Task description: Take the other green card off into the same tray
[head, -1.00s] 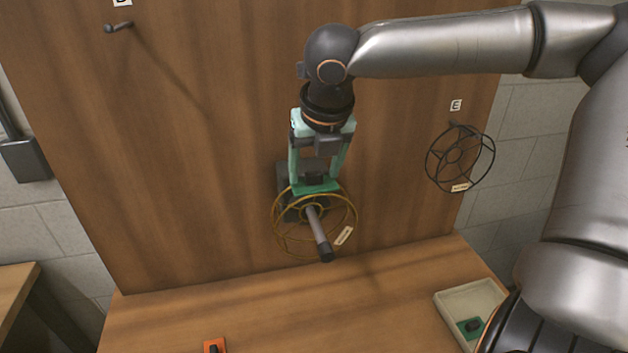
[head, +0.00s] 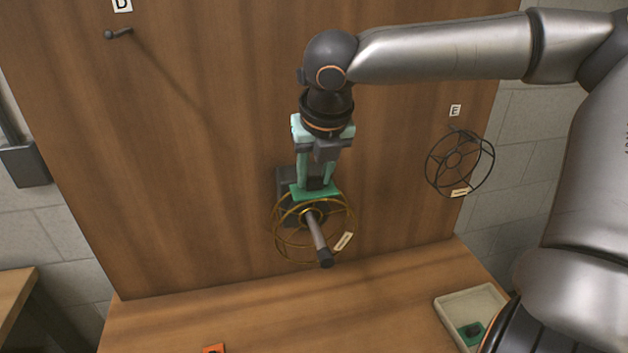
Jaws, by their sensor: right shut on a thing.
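A green card (head: 299,193) with a dark raised grip is at the mount on the wooden board, just above a brass wire cage (head: 277,232) and its grey rod. My right gripper (head: 317,182) points down and is shut on the card's dark grip. Whether the card still touches the mount is hard to tell. The pale tray (head: 484,299) stands at the lower right of the bench, with another green card (head: 471,334) lying in it. My left gripper is not in view.
A dark wire cage (head: 459,160) hangs on the board's right side under label E. An empty hook (head: 119,32) is at the upper left under label D. An orange piece (head: 213,348) lies at the bench's front edge. The middle of the bench is clear.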

